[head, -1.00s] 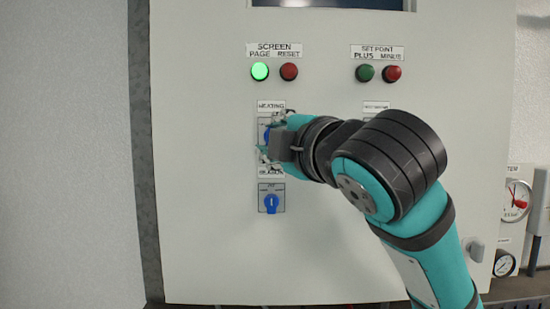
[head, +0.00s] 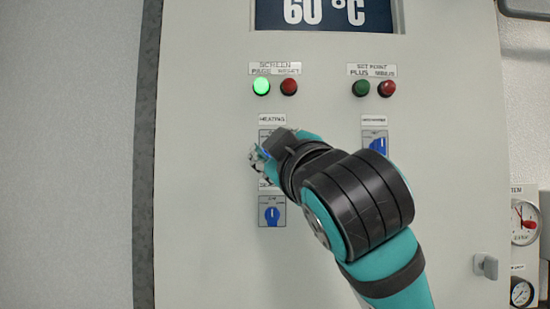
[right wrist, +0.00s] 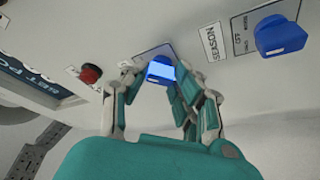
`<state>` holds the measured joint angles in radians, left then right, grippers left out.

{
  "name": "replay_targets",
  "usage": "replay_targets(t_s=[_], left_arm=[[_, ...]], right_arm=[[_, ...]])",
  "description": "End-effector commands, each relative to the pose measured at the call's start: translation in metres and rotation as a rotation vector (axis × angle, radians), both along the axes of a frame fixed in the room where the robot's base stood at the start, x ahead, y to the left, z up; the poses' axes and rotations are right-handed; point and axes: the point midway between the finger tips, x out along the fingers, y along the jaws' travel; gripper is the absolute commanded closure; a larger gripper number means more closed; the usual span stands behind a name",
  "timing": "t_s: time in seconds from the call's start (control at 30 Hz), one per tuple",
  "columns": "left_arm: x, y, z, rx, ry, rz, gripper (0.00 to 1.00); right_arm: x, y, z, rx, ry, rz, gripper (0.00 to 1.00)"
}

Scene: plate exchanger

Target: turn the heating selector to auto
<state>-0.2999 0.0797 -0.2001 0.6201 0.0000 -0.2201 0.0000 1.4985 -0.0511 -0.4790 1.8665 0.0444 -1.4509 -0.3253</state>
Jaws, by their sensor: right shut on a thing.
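The heating selector is a blue knob on a small plate under the HEATING label (head: 272,119), on the cabinet front. My right gripper (head: 259,163) is at this selector and covers most of it in the head view. In the right wrist view the selector's blue knob (right wrist: 160,71) shows between the fingers of my right gripper (right wrist: 157,88), which is shut on it. The exact pointing of the knob and its position marks are hidden. My left gripper is in neither view.
The season selector (head: 272,215), with a blue knob, is just below; it also shows in the right wrist view (right wrist: 280,36). Another blue selector (head: 377,147) is to the right. A lit green button (head: 261,87) and red button (head: 289,87) are above. The screen (head: 325,14) reads 60 °C.

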Motion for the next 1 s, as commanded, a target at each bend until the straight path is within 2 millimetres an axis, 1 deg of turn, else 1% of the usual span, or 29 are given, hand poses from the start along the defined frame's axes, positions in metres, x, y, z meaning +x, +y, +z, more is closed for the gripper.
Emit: replay_targets(t_s=[0.03, 0.5, 0.53, 0.67, 0.7, 1.0], left_arm=[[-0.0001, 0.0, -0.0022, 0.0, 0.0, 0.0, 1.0], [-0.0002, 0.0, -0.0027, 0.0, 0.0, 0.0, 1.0], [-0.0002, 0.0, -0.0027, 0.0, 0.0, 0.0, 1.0], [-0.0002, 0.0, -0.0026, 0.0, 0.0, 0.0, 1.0], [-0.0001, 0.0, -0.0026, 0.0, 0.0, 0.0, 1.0], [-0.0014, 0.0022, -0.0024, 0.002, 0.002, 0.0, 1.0]], right_arm=[[0.0011, 0.0012, -0.0042, 0.005, 0.008, 0.001, 1.0], [0.0015, 0.0011, -0.0041, 0.017, 0.011, 0.0, 1.0], [0.0016, 0.0011, -0.0042, 0.017, 0.011, 0.0, 0.7], [0.0014, 0.001, -0.0034, 0.018, 0.009, 0.0, 0.53], [0.0012, 0.0009, -0.0031, 0.018, 0.008, 0.001, 0.5], [-0.0024, -0.0001, -0.0019, 0.019, 0.002, 0.001, 0.5]])
